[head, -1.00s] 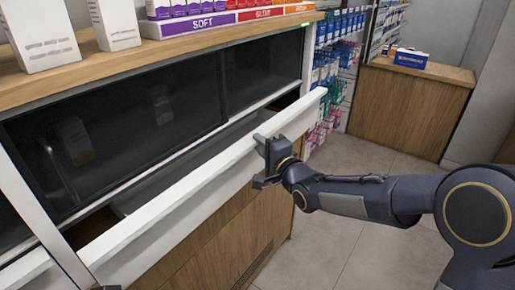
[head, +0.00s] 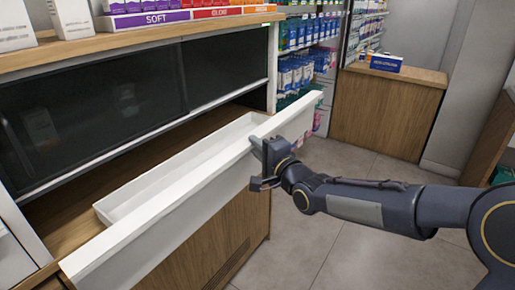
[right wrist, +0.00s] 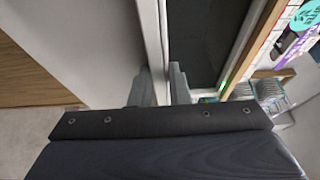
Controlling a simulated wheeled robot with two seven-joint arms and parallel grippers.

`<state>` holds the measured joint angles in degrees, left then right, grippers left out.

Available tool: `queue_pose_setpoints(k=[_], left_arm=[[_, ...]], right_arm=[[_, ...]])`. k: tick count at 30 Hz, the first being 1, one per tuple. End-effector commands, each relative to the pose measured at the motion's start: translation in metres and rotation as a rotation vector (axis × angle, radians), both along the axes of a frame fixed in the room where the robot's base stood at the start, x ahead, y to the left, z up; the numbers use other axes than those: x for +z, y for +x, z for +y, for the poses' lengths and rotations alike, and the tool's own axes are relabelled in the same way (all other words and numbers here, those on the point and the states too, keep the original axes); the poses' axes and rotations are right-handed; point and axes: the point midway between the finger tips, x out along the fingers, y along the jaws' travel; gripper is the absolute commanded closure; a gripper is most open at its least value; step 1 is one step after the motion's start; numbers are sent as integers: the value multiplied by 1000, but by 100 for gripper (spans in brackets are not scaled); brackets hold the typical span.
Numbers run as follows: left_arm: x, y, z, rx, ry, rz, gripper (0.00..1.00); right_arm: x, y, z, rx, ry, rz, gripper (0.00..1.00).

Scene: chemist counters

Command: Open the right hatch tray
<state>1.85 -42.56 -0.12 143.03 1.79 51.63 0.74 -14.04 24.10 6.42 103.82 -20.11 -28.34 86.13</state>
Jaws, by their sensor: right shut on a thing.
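The right hatch tray (head: 190,200) is a white drawer with a long white front panel, pulled partway out of the counter below the dark glass. Its inside shows and looks empty. My right gripper (head: 265,155) is shut on the top edge of the front panel, nearer its right end. In the right wrist view the two fingers (right wrist: 162,85) sit on either side of the panel's white edge (right wrist: 155,40). My left gripper is not in view.
Boxes (head: 170,14) stand on the wooden counter top above the glass. A shelf of blue packs (head: 305,75) and a wooden counter (head: 390,110) with a blue box stand at the back right. The tiled floor (head: 330,240) before the tray is clear.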

Motion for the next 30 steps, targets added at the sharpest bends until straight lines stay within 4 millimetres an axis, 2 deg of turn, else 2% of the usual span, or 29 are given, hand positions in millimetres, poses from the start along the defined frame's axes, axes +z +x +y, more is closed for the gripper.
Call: queue_pose_setpoints(k=[5,6,10,20,23,30], left_arm=[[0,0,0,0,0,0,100],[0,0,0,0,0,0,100],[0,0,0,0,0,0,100],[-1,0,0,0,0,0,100],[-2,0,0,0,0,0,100],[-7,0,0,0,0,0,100]], right_arm=[[0,0,0,-1,-1,1,100],[0,0,0,-1,-1,1,80],[0,0,0,0,-1,1,63],[0,-2,-2,-1,0,0,62],[0,-11,-8,-1,1,0,62],[-1,-47,-30,-3,-1,-2,62]])
